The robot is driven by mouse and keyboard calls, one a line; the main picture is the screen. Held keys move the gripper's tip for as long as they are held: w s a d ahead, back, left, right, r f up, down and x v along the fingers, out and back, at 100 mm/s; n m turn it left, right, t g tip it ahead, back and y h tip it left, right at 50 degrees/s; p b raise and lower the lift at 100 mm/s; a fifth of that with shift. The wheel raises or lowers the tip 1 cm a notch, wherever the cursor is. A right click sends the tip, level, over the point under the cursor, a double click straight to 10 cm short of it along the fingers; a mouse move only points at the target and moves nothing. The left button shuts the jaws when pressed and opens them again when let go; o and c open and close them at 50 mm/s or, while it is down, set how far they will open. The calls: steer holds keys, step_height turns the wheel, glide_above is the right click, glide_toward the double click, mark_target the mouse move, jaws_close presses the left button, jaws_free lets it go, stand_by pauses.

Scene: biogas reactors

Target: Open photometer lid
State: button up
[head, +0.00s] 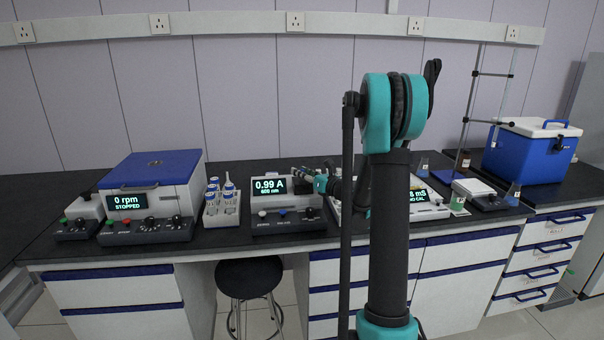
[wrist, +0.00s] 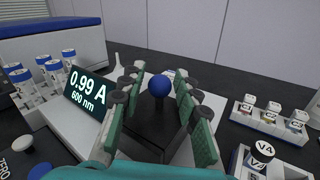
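The photometer (head: 288,221) stands on the bench with its display (head: 269,186) reading 0.99 A, 600 nm. The display also shows at the left of the wrist view (wrist: 87,93). The dark photometer lid (wrist: 152,122) lies between and below my fingers and looks closed. Its blue ball knob (wrist: 159,85) stands up between the two green finger pads. My gripper (wrist: 160,79) is open, with a visible gap on each side of the knob. In the head view my gripper (head: 304,180) is over the right part of the photometer, and the lid there is largely hidden.
A rack with blue-capped tubes (head: 221,205) stands close left of the photometer, with a centrifuge (head: 152,190) beyond it. In the wrist view, small labelled bottles (wrist: 271,117) stand at the right. A blue cooler box (head: 530,152) is at the far right.

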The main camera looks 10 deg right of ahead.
jaws_close()
steer(key=shift+w, duration=0.1)
steer(key=w, duration=0.7)
steer(key=shift+o, duration=1.9)
jaws_free()
steer(key=v, duration=1.2)
